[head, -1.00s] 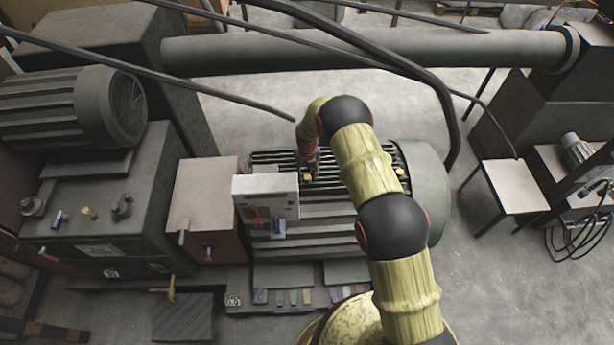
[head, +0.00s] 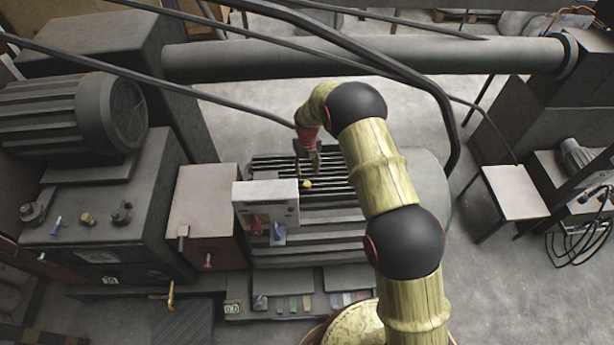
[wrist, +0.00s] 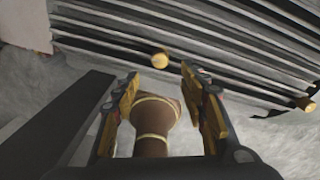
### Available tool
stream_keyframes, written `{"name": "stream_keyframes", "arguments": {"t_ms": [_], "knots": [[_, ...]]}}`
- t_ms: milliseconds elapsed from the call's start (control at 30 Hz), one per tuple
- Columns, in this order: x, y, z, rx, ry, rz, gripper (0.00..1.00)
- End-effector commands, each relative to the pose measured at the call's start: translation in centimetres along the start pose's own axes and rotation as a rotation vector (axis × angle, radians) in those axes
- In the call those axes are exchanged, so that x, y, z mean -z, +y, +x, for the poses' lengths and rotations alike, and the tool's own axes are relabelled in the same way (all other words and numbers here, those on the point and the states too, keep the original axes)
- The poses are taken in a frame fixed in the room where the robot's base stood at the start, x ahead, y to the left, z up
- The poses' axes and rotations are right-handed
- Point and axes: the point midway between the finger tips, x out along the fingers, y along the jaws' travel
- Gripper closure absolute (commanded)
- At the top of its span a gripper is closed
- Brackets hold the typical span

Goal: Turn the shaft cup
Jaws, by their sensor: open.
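A brown, cup-shaped part with pale gold bands (wrist: 153,124), which may be the shaft cup, shows between the fingers in the wrist view. Its flared end faces up in the picture. I cannot tell whether the fingers touch it. My gripper (wrist: 162,80) is open, with one finger on each side of that part. In the head view my gripper (head: 309,160) points down at the far side of the ribbed grey motor (head: 335,222). I cannot make out the cup in the head view.
A small yellow knob (head: 307,184) sits on the motor near my gripper. A white box (head: 265,198) stands at the motor's front left. A dark cable crosses behind my arm. A small white table (head: 515,192) stands right, with open floor before it.

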Motion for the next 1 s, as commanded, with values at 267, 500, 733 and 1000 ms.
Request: {"name": "stream_keyframes", "arguments": {"t_ms": [267, 500, 733, 1000], "knots": [[0.0, 0.0, -2.1, 0.0, 0.0, 0.0, 0.57], [0.0, 0.0, -2.1, 0.0, 0.001, 0.0, 0.57], [0.0, 0.0, -2.1, 0.0, 0.0, 0.0, 0.57], [0.1, 0.0, -2.1, -0.001, 0.004, -0.19, 0.57]]}}
